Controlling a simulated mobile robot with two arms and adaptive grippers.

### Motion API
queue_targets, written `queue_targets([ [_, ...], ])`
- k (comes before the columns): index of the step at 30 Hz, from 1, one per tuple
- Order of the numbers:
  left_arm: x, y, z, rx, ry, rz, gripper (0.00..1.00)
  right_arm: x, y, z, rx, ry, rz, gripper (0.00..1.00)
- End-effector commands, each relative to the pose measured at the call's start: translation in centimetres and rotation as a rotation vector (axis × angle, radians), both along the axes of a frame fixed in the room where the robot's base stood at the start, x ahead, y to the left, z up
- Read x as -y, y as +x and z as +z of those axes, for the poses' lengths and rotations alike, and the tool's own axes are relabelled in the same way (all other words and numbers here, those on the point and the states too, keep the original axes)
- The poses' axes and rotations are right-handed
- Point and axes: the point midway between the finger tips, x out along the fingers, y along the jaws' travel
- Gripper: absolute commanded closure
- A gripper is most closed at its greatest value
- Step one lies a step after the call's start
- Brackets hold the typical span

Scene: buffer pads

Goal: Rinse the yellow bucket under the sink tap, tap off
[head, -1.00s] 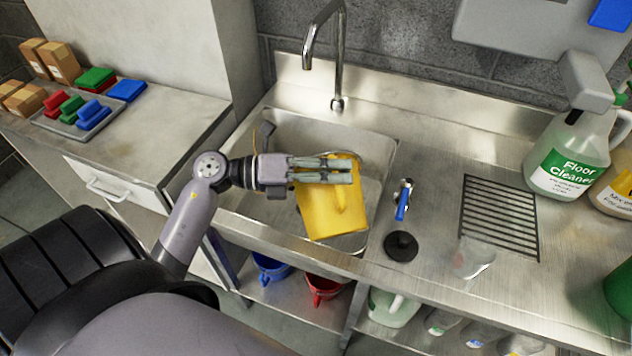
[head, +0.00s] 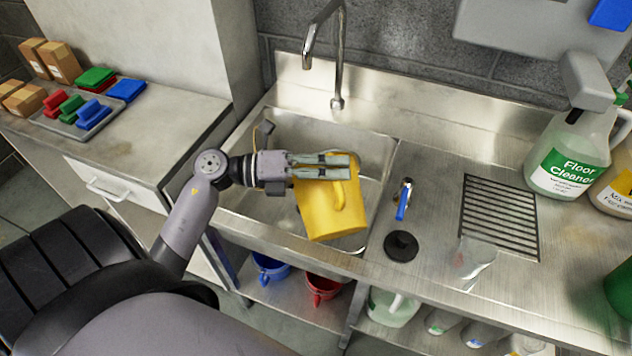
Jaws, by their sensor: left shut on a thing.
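The yellow bucket (head: 328,212) is tilted over the sink basin (head: 378,146), and its handle faces up and to the right. My left gripper (head: 352,166) is shut on the yellow bucket near its upper rim. The tap (head: 340,62) rises behind the basin, its spout bent toward the left. No water shows coming from it. A blue tap lever (head: 403,203) stands on the counter to the right of the basin. The bucket's inside is hidden. My right gripper is not in view.
A black plug (head: 401,246), a clear cup (head: 474,260) and a drain grate (head: 500,215) are on the counter right of the basin. A floor cleaner jug (head: 567,160) stands farther right. Blue (head: 270,268) and red (head: 322,288) buckets sit on the shelf below.

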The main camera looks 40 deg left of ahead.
Motion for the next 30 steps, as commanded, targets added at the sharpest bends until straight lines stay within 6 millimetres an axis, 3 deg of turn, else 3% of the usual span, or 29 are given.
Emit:
queue_targets([
  [30, -1.4, 1.2, -0.3, -0.06, -0.074, -0.001, 1.0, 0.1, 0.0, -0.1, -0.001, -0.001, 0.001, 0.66],
])
